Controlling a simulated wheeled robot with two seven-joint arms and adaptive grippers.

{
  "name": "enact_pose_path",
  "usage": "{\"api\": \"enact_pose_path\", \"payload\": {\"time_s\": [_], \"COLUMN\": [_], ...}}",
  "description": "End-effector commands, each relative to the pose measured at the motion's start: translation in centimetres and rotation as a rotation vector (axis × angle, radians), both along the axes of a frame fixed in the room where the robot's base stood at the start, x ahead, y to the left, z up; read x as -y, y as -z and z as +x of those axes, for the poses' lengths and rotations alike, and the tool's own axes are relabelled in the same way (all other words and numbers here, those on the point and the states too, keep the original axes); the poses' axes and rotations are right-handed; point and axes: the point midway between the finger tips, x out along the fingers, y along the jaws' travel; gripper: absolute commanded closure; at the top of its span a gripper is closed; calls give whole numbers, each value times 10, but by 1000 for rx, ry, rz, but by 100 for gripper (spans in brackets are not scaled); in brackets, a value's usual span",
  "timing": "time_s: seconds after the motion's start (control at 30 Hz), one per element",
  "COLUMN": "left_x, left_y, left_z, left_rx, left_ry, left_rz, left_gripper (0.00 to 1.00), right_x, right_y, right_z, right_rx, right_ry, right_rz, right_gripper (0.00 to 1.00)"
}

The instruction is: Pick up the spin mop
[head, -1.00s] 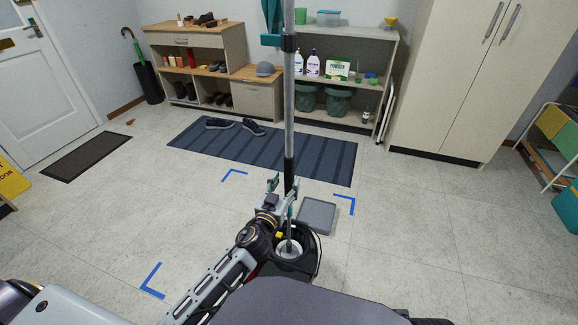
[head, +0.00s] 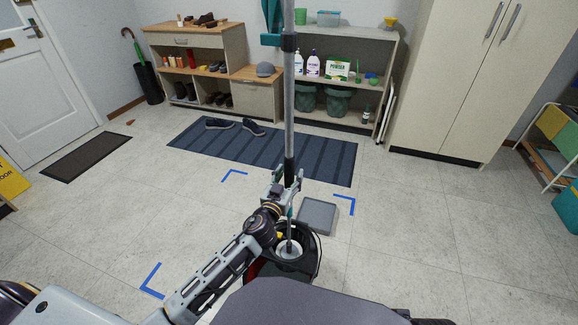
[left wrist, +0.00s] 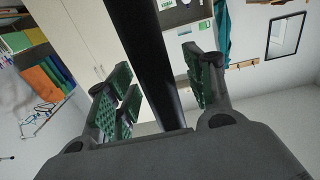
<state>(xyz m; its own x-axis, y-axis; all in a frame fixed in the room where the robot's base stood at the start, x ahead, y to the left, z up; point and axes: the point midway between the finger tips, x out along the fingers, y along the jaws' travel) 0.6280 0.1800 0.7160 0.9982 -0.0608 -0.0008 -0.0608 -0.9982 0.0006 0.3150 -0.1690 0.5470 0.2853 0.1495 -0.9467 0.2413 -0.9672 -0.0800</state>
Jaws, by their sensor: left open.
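The spin mop (head: 289,105) stands upright, with a grey metal pole and a black lower grip section. Its lower end goes down into a dark bucket (head: 306,232) with a pale basket inside, and the mop head is hidden there. My left gripper (head: 285,178) is open at the black section of the pole. In the left wrist view the black pole (left wrist: 154,60) passes between the open green-padded fingers of the left gripper (left wrist: 158,66), with gaps visible on both sides. My right gripper is not in view.
A flat grey tray (head: 318,215) lies just right of the bucket. Blue corner marks (head: 345,203) are on the floor. A striped blue mat (head: 300,158) lies beyond, before the shelves (head: 345,115). A tall cabinet (head: 440,90) stands right. Open floor lies on both sides.

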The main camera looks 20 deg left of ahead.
Motion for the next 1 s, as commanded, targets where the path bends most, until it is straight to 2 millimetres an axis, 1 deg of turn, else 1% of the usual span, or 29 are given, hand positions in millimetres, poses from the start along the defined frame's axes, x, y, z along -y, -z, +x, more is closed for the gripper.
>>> {"api": "enact_pose_path", "payload": {"time_s": [0.13, 0.17, 0.5, 0.57, 1.0], "left_x": [0, 0, 0, 0, 0], "left_y": [0, 0, 0, 0, -4], "left_z": [0, 0, 0, 0, 0], "left_rx": [0, 0, 0, 0, 5], "left_ry": [0, 0, 0, 0, 1], "left_rz": [0, 0, 0, 0, 0], "left_gripper": [47, 50, 94, 100, 100], "right_x": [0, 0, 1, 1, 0], "right_y": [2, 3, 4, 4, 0], "right_z": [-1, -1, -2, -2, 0], "right_rx": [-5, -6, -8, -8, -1], "right_ry": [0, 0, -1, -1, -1], "right_rz": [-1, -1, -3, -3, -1], "right_gripper": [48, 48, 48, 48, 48]}}
